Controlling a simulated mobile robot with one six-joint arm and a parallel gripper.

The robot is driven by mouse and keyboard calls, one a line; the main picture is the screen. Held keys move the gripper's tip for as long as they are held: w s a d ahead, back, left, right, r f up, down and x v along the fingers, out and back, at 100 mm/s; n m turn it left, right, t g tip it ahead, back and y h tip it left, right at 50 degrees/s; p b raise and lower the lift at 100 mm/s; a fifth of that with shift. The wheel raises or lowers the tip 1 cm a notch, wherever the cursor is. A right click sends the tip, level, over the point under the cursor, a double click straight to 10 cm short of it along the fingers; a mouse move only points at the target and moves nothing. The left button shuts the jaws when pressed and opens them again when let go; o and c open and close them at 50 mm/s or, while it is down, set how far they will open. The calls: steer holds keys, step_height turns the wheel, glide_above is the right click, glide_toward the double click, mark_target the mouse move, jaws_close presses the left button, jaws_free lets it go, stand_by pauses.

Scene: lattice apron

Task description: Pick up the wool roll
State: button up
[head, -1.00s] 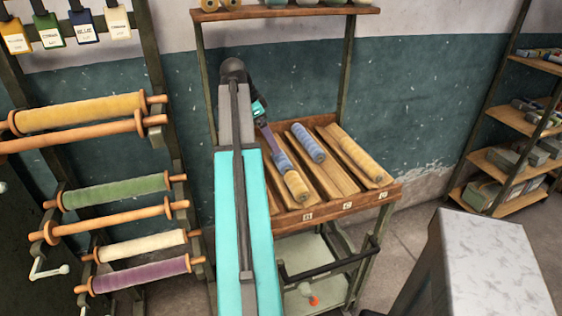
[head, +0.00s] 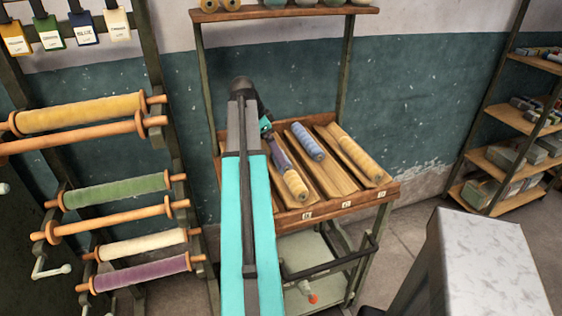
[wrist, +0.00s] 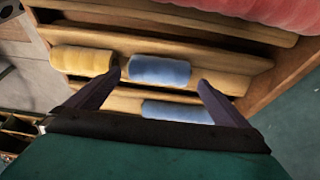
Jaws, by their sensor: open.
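Several wool rolls lie in the sloping troughs of a wooden rack (head: 330,207). In the wrist view a blue roll (wrist: 160,70) lies between and just beyond the fingertips of my gripper (wrist: 160,78). My gripper is open, with nothing between its fingers held. A yellow roll (wrist: 82,60) lies left of the blue one in the same trough, close to the left fingertip. A second blue roll (wrist: 178,110) shows lower between the fingers. In the head view my gripper is over the left trough, behind a yellow roll (head: 295,184), and my arm hides part of it.
Another blue roll (head: 308,141) lies in the middle trough and yellow rolls (head: 360,158) in the right one. A red roll (wrist: 280,10) shows at the wrist view's top right. A rack of spools (head: 115,190) stands left, a grey block (head: 475,260) front right.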

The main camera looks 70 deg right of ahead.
steer(key=shift+f, duration=0.15)
steer(key=shift+p+x, duration=0.95)
steer(key=shift+x, duration=1.5)
steer(key=shift+s, duration=0.1)
steer(key=c, duration=0.8)
steer(key=shift+r+b, duration=1.2)
steer(key=shift+r, duration=3.85)
